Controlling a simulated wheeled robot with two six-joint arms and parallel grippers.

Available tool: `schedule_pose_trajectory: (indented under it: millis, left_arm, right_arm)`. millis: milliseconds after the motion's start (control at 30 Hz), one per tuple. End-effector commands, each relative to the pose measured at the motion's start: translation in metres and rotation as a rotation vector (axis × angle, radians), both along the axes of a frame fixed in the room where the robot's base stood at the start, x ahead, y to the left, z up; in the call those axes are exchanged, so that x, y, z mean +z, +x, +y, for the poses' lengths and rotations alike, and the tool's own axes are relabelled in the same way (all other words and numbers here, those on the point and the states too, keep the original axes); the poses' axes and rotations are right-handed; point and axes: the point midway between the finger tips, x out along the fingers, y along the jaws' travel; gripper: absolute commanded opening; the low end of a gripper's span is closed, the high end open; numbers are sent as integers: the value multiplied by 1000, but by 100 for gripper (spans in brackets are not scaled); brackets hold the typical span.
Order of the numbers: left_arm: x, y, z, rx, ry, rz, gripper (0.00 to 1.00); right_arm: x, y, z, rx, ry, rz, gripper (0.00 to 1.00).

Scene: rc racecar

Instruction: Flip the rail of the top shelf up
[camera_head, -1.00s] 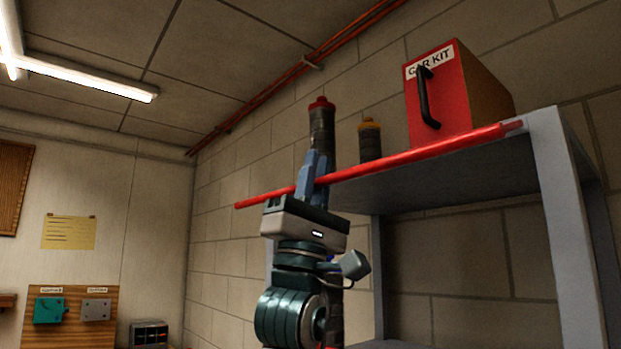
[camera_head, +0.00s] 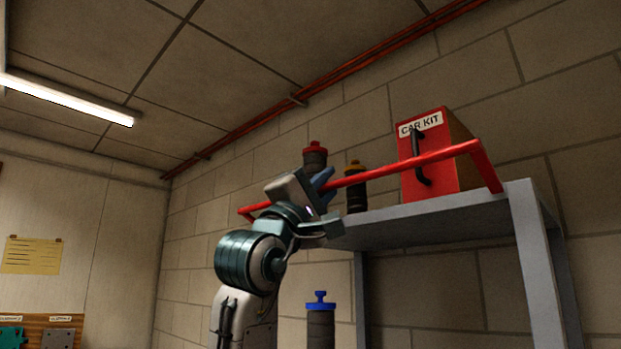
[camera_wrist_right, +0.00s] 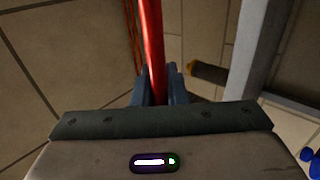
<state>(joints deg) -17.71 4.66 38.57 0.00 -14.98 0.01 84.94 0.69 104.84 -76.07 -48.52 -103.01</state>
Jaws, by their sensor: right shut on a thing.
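The red rail (camera_head: 405,165) of the top shelf (camera_head: 440,217) stands raised above the shelf's front edge. Its right end arm slopes down to the shelf's right corner, and its left end bends down near my wrist. My right gripper (camera_head: 322,180) is shut on the rail towards its left part. In the right wrist view the rail (camera_wrist_right: 152,45) runs between the two blue fingers (camera_wrist_right: 158,88). The fingertips are partly hidden by the gripper body in the head view. My left gripper is not in view.
A red car kit box (camera_head: 440,160) with a black handle stands on the shelf behind the rail. A red-capped bottle (camera_head: 315,158) and a yellow-capped bottle (camera_head: 356,190) stand left of it. A blue-capped bottle (camera_head: 320,322) is lower down. Grey shelf posts (camera_head: 535,260) stand at right.

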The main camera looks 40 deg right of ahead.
Motion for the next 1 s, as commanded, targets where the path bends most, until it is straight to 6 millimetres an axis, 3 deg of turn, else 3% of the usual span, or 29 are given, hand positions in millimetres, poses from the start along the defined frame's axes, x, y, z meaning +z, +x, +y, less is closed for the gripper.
schedule_pose_trajectory:
  millis: [33, 233, 700, 1000]
  left_arm:
    - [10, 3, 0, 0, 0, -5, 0]
    - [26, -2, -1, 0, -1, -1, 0]
    - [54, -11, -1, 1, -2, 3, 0]
    - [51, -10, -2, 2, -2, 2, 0]
  right_arm:
    - [9, 0, -4, 1, 44, 3, 0]
    - [20, 1, -19, 1, 233, 18, 0]
    - [31, 3, -51, -2, 676, 52, 0]
    - [28, 5, -68, -1, 686, 54, 0]
